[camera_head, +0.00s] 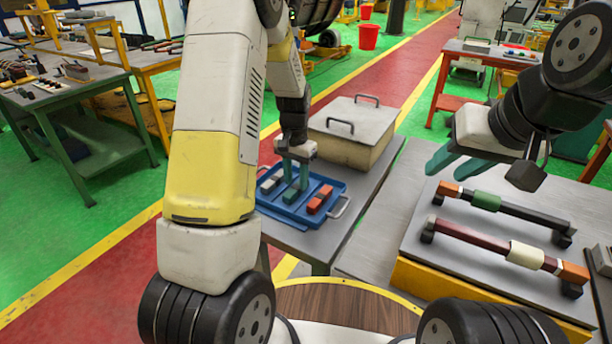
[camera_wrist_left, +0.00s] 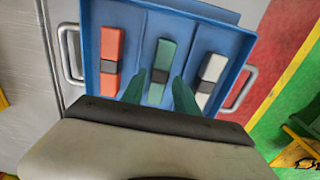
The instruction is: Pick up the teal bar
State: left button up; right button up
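A blue tray (camera_head: 336,186) holds three bars side by side. In the head view the teal bar (camera_head: 290,196) is partly hidden by my left gripper (camera_head: 296,184). That gripper points down over the tray. In the left wrist view its two teal fingers (camera_wrist_left: 158,78) are apart, on either side of the teal bar; contact does not show. My right gripper (camera_head: 443,166) is open and empty above the right bench.
A lidded beige box (camera_head: 355,130) stands behind the tray on the grey table. The right bench holds two raised rods with coloured blocks, one with a green block (camera_head: 487,201) and one with a cream block (camera_head: 525,255). The tray has metal side handles (camera_wrist_left: 239,90).

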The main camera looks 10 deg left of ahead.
pick_arm(q)
notch_tip(320, 180, down, 2)
jog(key=shift+f, duration=0.1)
grip_shut()
dwell(0.4)
